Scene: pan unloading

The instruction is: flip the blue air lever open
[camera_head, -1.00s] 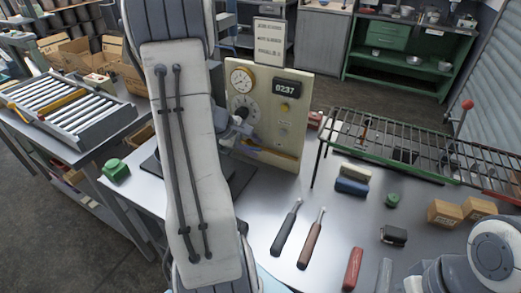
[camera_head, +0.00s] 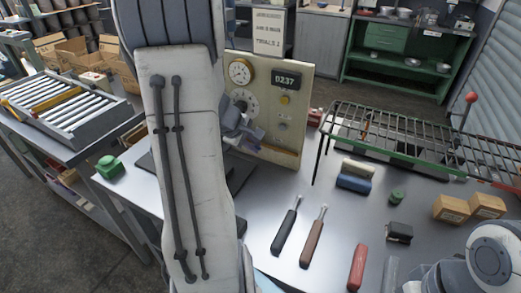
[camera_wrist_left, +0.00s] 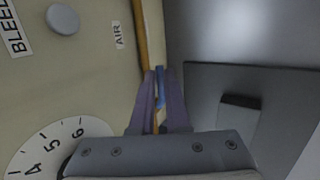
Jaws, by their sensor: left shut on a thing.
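The panel (camera_head: 293,112) stands upright on the table with dials, a counter reading 0237 and a yellow-brown pipe (camera_head: 278,154) along its lower edge. In the left wrist view, the blue air lever (camera_wrist_left: 160,88) is a narrow blue strip between the fingers of my left gripper (camera_wrist_left: 160,73), beside the pipe (camera_wrist_left: 141,35) and near the AIR label (camera_wrist_left: 118,36). The fingers are shut on it and hide part of it. In the head view my left gripper (camera_head: 254,138) is in front of the panel's lower part; the lever cannot be made out there. My right gripper is out of view.
A wire rack (camera_head: 400,135) stands right of the panel. A roller conveyor (camera_head: 65,105) is at left.

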